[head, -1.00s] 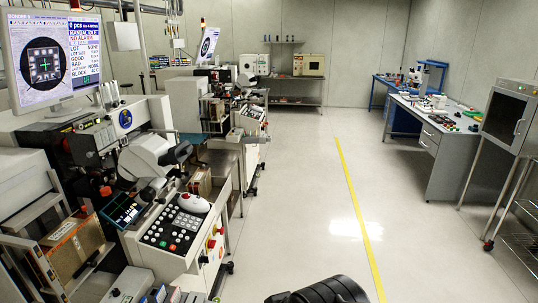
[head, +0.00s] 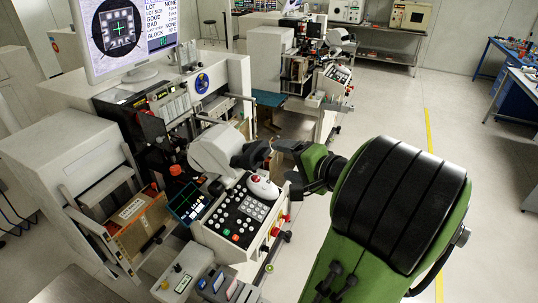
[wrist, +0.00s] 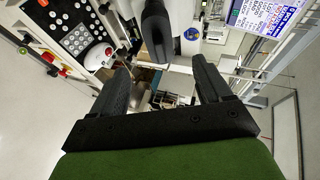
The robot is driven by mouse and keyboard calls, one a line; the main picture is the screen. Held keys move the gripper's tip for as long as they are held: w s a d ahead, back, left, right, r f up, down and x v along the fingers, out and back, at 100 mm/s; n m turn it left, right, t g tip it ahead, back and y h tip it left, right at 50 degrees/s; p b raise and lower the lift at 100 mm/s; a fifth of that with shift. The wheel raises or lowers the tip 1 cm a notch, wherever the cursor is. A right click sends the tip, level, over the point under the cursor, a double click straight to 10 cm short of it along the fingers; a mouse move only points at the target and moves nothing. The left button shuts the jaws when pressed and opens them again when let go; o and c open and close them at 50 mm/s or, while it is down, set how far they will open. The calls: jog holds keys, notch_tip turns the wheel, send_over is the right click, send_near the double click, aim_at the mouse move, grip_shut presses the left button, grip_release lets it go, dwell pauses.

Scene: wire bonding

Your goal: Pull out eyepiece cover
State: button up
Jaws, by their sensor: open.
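The white microscope head (head: 215,150) is above the control panel of the near bonding machine. Its black eyepiece cover (head: 252,154) points right, toward my gripper. In the wrist view the dark cover (wrist: 157,32) hangs from the top, between the lines of my two fingers and beyond their tips. My gripper (head: 283,168) is open and empty. Its fingertips (wrist: 161,68) are spread wide, and the cover appears close ahead of them. I cannot tell whether any finger touches it.
The panel (head: 240,212) with buttons and a white trackball unit (head: 262,188) lies close below my gripper. A monitor (head: 122,35) stands at the back left of the machine.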

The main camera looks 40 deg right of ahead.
aim_at(266, 155)
jog(key=x, duration=1.1)
jog(key=shift+d+p, duration=0.2)
jog(key=shift+p, duration=0.2)
jog(key=shift+c, duration=0.4)
jog(key=c, duration=0.9)
jog(key=shift+s+d+r+p, duration=0.15)
jog(key=shift+s+d+r, duration=0.15)
jog(key=shift+s, duration=0.45)
jog(key=shift+s+d+r+p, duration=0.2)
jog(key=shift+s+r, duration=0.15)
jog(key=shift+s, duration=0.4)
jog(key=shift+s+d+r+p, duration=0.2)
jog(key=shift+s+r, duration=0.1)
jog(key=shift+s, duration=0.4)
jog(key=shift+c, duration=0.2)
